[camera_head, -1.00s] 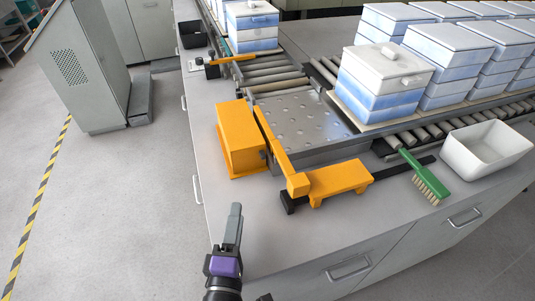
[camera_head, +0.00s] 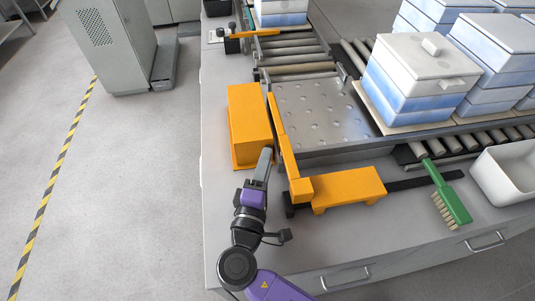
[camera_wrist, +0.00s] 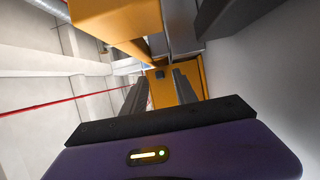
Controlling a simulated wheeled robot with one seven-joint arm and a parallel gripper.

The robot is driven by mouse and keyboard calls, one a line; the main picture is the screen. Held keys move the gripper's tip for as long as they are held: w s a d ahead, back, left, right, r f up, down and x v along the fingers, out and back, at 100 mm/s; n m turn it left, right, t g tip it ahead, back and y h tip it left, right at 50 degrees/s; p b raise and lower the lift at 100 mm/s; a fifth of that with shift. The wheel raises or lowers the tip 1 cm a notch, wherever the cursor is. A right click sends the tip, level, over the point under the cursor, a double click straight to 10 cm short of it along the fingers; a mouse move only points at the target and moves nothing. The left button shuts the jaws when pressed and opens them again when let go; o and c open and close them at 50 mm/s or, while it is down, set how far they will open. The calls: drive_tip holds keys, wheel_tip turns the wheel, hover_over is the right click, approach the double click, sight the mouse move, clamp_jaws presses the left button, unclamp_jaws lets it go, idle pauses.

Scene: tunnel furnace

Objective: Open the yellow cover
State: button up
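The yellow cover looks like the orange-yellow box (camera_head: 247,125) on the grey bench, left of the perforated metal plate. My gripper (camera_head: 264,158) is at the box's near right corner, beside the long yellow bar (camera_head: 281,140). In the wrist view my gripper (camera_wrist: 162,82) has its two dark fingers spread with a gap between them. A yellow surface with a dark spot (camera_wrist: 160,74) shows beyond and between the fingertips. Another yellow block (camera_wrist: 115,22) hangs across the upper left of that view. I cannot tell whether the fingers touch anything.
A yellow block (camera_head: 346,187) joins the bar's near end. A green brush (camera_head: 446,193) and a white bin (camera_head: 506,174) lie to the right. White-and-blue boxes (camera_head: 420,80) stand on the roller conveyor.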

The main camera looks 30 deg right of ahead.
drive_tip(key=shift+x, duration=0.9)
drive_tip(key=shift+c, duration=0.4)
clamp_jaws()
drive_tip(key=shift+a, duration=0.1)
idle(0.4)
